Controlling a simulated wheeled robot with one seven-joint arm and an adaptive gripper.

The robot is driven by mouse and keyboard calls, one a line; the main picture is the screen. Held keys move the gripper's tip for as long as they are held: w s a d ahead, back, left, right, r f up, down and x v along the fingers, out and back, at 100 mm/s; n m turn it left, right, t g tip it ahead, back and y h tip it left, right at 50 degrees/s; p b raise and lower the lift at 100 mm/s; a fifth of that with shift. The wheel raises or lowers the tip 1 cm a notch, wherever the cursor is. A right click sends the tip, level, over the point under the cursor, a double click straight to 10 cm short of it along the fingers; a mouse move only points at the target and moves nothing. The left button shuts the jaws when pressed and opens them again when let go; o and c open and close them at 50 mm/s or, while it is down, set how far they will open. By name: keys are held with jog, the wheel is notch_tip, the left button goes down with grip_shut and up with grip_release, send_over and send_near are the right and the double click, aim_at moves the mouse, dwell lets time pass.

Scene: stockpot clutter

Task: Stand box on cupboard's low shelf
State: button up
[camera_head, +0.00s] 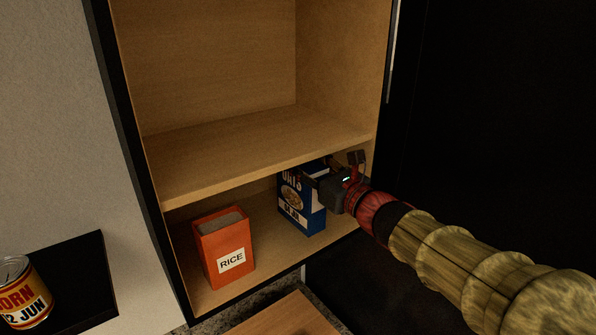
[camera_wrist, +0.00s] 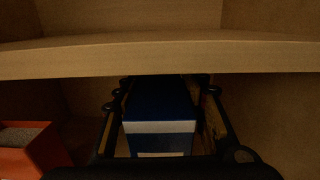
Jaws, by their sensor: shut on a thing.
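A blue box (camera_head: 298,208) with a bowl picture and partly hidden lettering, seemingly oats, is upright inside the low compartment of the cupboard, at its right side. My gripper (camera_head: 318,174) reaches in from the right and is shut on the box near its top. In the wrist view the blue box (camera_wrist: 158,120) is between the two fingers (camera_wrist: 160,112). The low shelf (camera_head: 270,235) is the cupboard's wooden floor. The box's bottom looks at or very near this shelf; I cannot tell whether it touches.
An orange rice box (camera_head: 222,246) stands on the low shelf to the left, with a gap between the boxes. The upper shelf (camera_head: 250,150) is close above my gripper. A wooden board (camera_head: 285,318) lies below.

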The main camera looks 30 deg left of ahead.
jog(key=shift+w+a+f, duration=0.1)
jog(key=shift+a+f, duration=0.1)
jog(key=shift+a, duration=0.1)
jog(key=shift+f+p, duration=0.35)
jog(key=shift+f, duration=1.2)
jog(key=o, duration=1)
jog(key=shift+w+f, duration=0.1)
jog(key=shift+f, duration=0.1)
jog(key=o, duration=0.5)
jog(key=shift+r, duration=0.1)
jog(key=b+v, duration=0.2)
jog(key=v, duration=1)
jog(key=shift+r, duration=0.1)
